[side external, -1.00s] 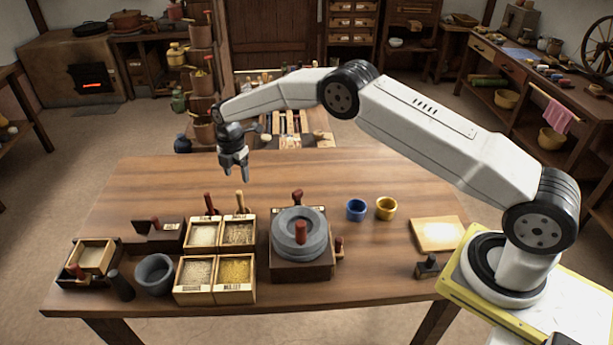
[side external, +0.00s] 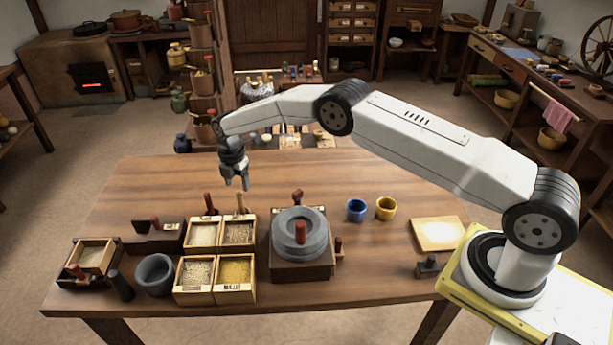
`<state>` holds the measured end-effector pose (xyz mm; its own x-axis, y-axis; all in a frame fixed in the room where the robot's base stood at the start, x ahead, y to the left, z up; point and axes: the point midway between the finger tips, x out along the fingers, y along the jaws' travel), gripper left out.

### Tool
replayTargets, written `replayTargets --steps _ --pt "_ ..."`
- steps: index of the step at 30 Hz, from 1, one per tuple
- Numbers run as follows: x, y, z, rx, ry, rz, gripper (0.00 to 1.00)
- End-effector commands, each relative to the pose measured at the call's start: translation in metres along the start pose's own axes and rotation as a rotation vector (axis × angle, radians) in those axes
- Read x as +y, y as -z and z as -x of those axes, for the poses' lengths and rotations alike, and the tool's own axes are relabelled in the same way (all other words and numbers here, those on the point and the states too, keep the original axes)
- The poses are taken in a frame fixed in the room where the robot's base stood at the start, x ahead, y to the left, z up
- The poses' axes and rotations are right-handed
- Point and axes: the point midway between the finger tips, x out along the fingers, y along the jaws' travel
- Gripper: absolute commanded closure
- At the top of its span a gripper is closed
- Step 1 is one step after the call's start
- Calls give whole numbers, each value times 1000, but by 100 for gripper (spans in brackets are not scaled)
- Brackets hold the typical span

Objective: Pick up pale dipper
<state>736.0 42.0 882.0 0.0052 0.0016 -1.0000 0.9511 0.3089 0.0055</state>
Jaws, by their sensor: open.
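The pale dipper (side external: 240,204) stands with its light wooden handle upright at the back of the back-right grain box (side external: 238,249); its lower end is hidden. A similar dipper with a dark red handle (side external: 209,203) stands at the back of the back-left box (side external: 203,250). My gripper (side external: 235,188) points down, open and empty. In the picture it is just above the pale handle; the gap and depth between them are hard to judge.
A stone quern (side external: 300,246) with a red handle stands right of the boxes. Blue (side external: 356,210) and yellow (side external: 386,208) cups are farther right. A grey mortar (side external: 155,270) and dark pestle (side external: 121,286) stand at left. The table's back middle is clear.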

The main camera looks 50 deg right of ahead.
Motion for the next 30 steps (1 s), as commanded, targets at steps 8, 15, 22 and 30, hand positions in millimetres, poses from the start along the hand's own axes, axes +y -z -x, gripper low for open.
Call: replayTargets --steps 8,15,22,30 --pt "-2 0 -26 0 2 0 31" --pt "-2 0 -46 1 -1 1 31" --pt "-2 0 -50 1 -2 1 31" --pt "-2 0 -50 1 -2 1 31"
